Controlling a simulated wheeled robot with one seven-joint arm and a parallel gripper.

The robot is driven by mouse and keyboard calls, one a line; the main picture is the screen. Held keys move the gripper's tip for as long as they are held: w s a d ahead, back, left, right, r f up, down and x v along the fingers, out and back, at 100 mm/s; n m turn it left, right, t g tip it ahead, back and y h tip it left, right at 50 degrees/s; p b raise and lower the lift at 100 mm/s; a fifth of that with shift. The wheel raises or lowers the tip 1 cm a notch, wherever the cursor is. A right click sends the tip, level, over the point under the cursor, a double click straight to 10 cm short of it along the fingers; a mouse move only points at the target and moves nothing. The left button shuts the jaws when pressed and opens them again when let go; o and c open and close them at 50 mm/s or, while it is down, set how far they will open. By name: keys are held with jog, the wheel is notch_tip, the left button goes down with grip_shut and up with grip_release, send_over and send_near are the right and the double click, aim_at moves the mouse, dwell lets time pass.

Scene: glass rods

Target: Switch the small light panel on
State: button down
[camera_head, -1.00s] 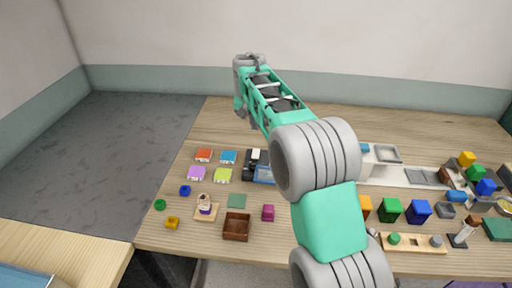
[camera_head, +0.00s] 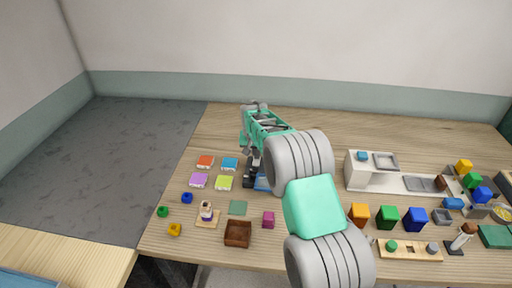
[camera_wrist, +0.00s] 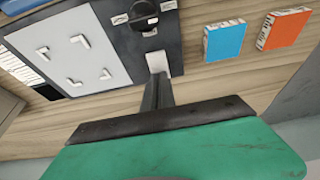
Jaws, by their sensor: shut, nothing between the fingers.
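Beside the plate, the housing has a round black knob (camera_wrist: 143,17) and a white tab (camera_wrist: 157,62). In the head view part of the panel (camera_head: 262,184) looks blue and is partly hidden by my arm. My gripper (camera_wrist: 157,78) is shut and empty. Its dark fingers reach to the white tab and overlap it in the wrist view. I cannot tell whether they touch it.
A blue block (camera_wrist: 224,40) and an orange block (camera_wrist: 285,27) lie beside the housing. A brown open box (camera_head: 238,233) stands in front. The back of the table is clear.

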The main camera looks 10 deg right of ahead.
aim_at(256, 164)
jog(key=shift+w+d+f+b, duration=0.1)
jog(key=shift+d+f+b, duration=0.1)
jog(key=shift+f+b, duration=0.5)
jog(key=shift+w+a+r, duration=0.1)
jog(key=shift+r, duration=0.3)
jog(key=shift+s+a+f, duration=0.2)
jog(key=shift+s, duration=0.2)
jog(key=shift+s+a, duration=0.1)
jog(key=shift+s, duration=0.5)
notch_tip(256, 164, up, 4)
jog(key=shift+a+f+p, duration=0.1)
jog(key=shift+a+p, duration=0.05)
jog(key=shift+p, duration=0.6)
jog(key=b+v, duration=0.2)
jog(key=v, duration=0.9)
